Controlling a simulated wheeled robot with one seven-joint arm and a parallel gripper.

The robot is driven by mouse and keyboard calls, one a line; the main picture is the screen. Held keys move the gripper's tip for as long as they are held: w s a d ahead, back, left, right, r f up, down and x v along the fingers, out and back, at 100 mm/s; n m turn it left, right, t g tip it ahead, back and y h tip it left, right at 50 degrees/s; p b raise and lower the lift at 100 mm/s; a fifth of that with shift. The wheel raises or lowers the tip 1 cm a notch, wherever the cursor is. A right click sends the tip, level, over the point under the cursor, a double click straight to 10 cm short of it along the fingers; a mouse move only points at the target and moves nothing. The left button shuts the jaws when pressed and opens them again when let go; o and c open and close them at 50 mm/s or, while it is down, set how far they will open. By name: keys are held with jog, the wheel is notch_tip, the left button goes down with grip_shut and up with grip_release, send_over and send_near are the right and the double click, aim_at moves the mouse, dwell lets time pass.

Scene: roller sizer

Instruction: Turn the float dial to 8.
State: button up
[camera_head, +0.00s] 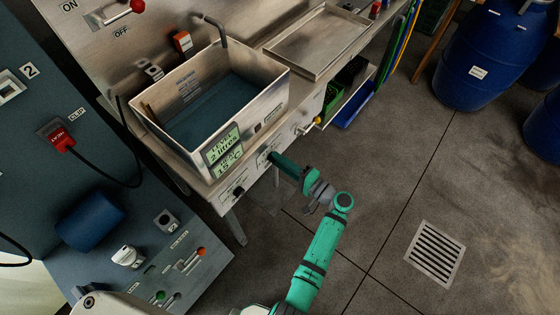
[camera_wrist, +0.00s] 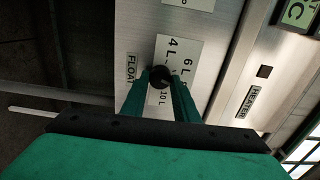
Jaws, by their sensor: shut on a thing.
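The float dial (camera_wrist: 160,77) is a small dark round knob on a white scale plate (camera_wrist: 180,50) marked 4 L, 6 L and 10 L, beside a FLOAT label. My gripper (camera_wrist: 161,84) is shut on the knob, one green finger on each side. The fingers cover part of the scale, and I cannot read a clear 8 or which mark the knob points to. In the head view my gripper (camera_head: 272,157) reaches the front panel of the steel tank, where it hides the dial. The tank's display (camera_head: 223,150) reads level 2 litres and 15 °C.
The open steel tank (camera_head: 262,88) holds shallow bluish water. A HEATER label (camera_wrist: 253,102) is on the panel beside the dial. Another black knob (camera_head: 238,192) and a yellow-tipped valve (camera_head: 317,121) flank my gripper. The floor to the right is clear around a drain grate (camera_head: 435,253).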

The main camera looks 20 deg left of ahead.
jog(key=shift+f+m, duration=0.1)
jog(key=shift+m, duration=0.7)
jog(key=o, duration=1.1)
jog(key=shift+c, duration=0.2)
jog(key=shift+d, duration=0.1)
jog(key=v, duration=1)
jog(key=shift+s+d, duration=0.2)
jog(key=shift+d, duration=0.15)
